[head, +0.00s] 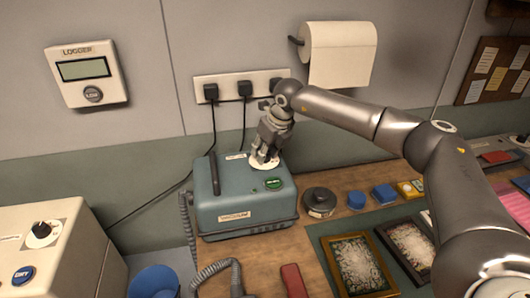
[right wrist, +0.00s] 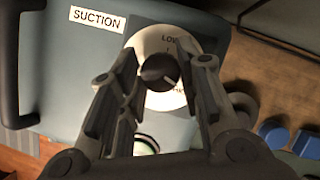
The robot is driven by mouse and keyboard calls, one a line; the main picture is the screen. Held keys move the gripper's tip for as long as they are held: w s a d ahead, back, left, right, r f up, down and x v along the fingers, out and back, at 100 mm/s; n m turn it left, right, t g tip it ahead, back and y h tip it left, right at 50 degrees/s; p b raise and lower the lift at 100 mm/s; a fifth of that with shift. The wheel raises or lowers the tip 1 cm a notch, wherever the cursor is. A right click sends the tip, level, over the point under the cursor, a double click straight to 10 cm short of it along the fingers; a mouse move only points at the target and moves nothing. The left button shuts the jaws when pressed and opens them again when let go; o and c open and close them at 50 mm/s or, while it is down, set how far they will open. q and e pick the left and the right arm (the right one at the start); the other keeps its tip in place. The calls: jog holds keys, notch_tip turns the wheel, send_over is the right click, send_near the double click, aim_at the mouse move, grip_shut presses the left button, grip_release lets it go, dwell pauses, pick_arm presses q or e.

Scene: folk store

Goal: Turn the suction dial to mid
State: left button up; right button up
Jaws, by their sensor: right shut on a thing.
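The suction dial is a dark round knob (right wrist: 158,72) on a white plate on top of a blue-grey unit (head: 228,212). In the right wrist view a SUCTION label (right wrist: 97,18) sits beside it, and the word LOW shows on the plate above the knob. More lettering lies to the right of the knob, partly hidden by a finger. In the head view the fingers hide the knob; the white plate (head: 273,166) shows beneath. My left gripper is out of view.
A beige box (head: 62,252) with another dial is at left. Power cords run behind.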

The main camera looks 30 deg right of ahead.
jog(key=n, duration=0.2)
jog(key=n+y, duration=0.1)
jog(key=n, duration=0.1)
jog(key=shift+w+d+n+g+y, duration=0.1)
jog(key=shift+n+g+y, duration=0.2)
jog(key=shift+r+n+g+y, duration=0.1)
jog(key=shift+n+g+y, duration=0.25)
jog(key=shift+n, duration=0.85)
jog(key=shift+n+g+y, duration=0.35)
jog(key=shift+n, duration=0.85)
jog(key=o, duration=1)
jog(key=shift+d, duration=0.1)
